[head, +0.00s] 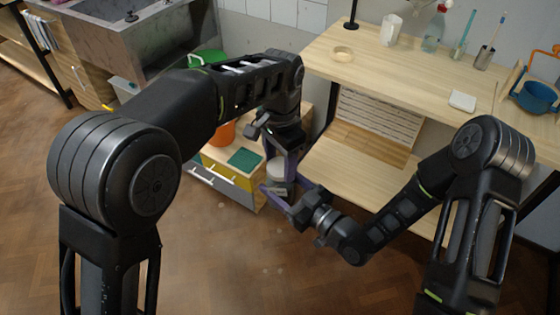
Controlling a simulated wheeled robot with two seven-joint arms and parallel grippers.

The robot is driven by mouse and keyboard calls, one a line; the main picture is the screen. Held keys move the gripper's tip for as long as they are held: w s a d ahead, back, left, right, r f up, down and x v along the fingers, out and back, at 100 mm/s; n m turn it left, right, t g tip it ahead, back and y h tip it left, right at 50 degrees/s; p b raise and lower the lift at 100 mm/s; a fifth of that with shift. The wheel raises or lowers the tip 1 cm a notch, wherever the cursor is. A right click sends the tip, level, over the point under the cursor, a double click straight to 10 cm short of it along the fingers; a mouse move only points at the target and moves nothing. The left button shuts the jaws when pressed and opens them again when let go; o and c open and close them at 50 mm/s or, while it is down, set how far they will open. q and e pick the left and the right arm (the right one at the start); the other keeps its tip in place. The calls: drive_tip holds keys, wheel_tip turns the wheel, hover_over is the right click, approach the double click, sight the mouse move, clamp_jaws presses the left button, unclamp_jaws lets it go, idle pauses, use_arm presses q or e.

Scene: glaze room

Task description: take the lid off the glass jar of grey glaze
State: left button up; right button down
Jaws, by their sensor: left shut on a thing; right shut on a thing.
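The glass jar of grey glaze (281,187) is small in the head view, left of the workbench, and largely covered by my grippers. A pale lid (276,170) shows at its top. My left gripper (278,161) comes down from above with purple fingers and is shut on the lid. My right gripper (279,184) reaches in from the lower right with purple fingers and is shut on the jar's body. The jar looks about upright. I cannot tell whether the lid is seated on the jar or slightly raised.
A low cabinet (224,169) with yellow and grey drawers, a green cloth (244,159) and an orange bucket (222,134) are close by on the left. The wooden workbench (385,70) holds a bottle, cups and a blue pot (536,96). The floor in front is clear.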

use_arm(q)
drive_tip(key=n, duration=0.5)
use_arm(e)
drive_tip(key=shift+r, duration=0.1)
use_arm(q)
drive_tip(key=n, duration=1)
drive_tip(key=shift+n, duration=0.4)
drive_tip(key=n, duration=0.5)
drive_tip(key=shift+r, duration=0.1)
drive_tip(key=n, duration=1)
drive_tip(key=shift+w, duration=0.1)
drive_tip(key=shift+r, duration=0.25)
